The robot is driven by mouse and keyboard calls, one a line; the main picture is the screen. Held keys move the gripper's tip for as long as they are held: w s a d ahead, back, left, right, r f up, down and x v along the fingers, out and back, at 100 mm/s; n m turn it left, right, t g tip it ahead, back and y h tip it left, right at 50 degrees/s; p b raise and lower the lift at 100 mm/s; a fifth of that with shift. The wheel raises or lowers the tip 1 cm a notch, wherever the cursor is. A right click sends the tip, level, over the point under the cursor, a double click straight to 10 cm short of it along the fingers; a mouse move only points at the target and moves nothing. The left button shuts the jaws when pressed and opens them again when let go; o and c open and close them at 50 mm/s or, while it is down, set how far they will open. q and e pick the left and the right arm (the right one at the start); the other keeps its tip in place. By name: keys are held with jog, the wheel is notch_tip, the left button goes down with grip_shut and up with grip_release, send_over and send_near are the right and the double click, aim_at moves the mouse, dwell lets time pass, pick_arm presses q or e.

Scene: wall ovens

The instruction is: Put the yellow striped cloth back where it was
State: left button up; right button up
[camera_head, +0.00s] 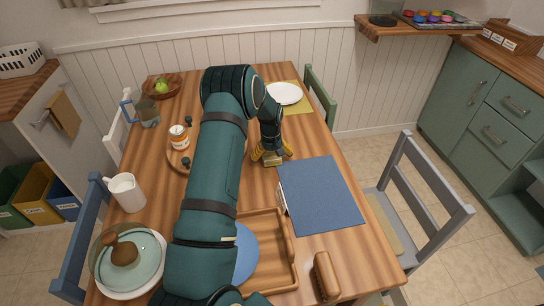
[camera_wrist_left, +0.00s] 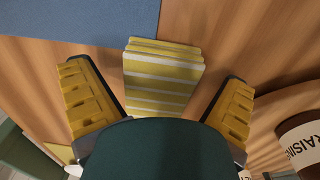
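The yellow and white striped cloth (camera_wrist_left: 163,75) lies folded on the wooden table in the left wrist view, touching or very near the edge of the blue placemat (camera_wrist_left: 95,18). My left gripper (camera_wrist_left: 157,82) is open, with its yellow fingers on either side of the cloth and visible gaps to both. In the head view, my left gripper (camera_head: 271,157) points down at the table just left of the blue placemat (camera_head: 322,195); it largely hides the cloth there. My right gripper is not in view.
A round wooden tray (camera_head: 178,158) with a jar (camera_head: 179,138) stands left of my arm. A wooden tray (camera_head: 282,268) with a blue plate (camera_head: 245,255) lies near the front. A white plate (camera_head: 285,93) sits behind. A mustard towel (camera_head: 64,115) hangs on the left cabinet.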

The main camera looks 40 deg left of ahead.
aim_at(271, 156)
pick_arm(q)
jog(key=shift+r, duration=0.2)
notch_tip(271, 156, up, 12)
jog(key=p, duration=0.2)
jog(key=shift+s, duration=0.2)
jog(key=shift+a+r, duration=0.1)
dwell(0.4)
